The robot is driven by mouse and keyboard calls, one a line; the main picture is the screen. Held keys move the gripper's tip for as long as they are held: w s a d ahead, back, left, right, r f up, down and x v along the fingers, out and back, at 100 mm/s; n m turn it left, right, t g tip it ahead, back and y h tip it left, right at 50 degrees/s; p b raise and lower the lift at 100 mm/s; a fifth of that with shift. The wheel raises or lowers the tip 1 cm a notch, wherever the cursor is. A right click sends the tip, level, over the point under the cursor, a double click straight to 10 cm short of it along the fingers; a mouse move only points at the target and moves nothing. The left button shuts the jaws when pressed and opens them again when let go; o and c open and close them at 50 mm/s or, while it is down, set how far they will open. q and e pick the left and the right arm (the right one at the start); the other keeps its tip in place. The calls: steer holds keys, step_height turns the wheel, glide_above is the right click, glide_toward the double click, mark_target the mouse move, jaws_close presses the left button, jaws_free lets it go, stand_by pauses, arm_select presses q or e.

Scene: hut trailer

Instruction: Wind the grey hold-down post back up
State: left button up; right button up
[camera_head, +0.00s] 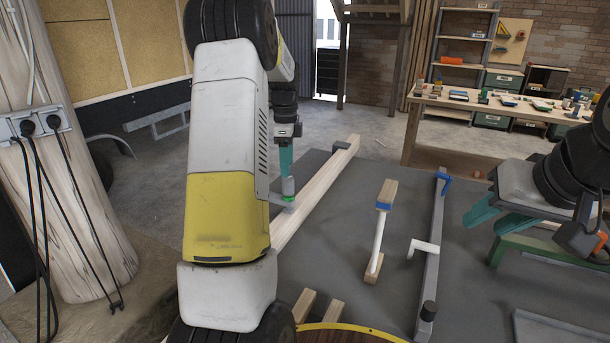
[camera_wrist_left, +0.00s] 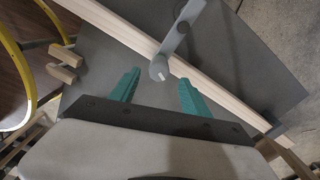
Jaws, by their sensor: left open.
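In the left wrist view a grey arm with a round end, likely the post (camera_wrist_left: 159,69), reaches over the timber (camera_wrist_left: 130,36). My left gripper (camera_head: 286,160) is directly above the post in the head view. In the wrist view its teal fingers (camera_wrist_left: 158,92) are spread, with nothing between them and the round end just beyond. My right gripper (camera_head: 503,218) has its teal fingers apart and looks empty.
A cluttered workbench (camera_head: 425,110) stands behind. Cables hang on a post (camera_head: 75,190) at left.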

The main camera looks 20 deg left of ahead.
mark_target(288, 179)
arm_select(q)
step_height(288, 179, down, 6)
steer(key=shift+r, duration=0.15)
steer(key=shift+d, duration=0.1)
jaws_close()
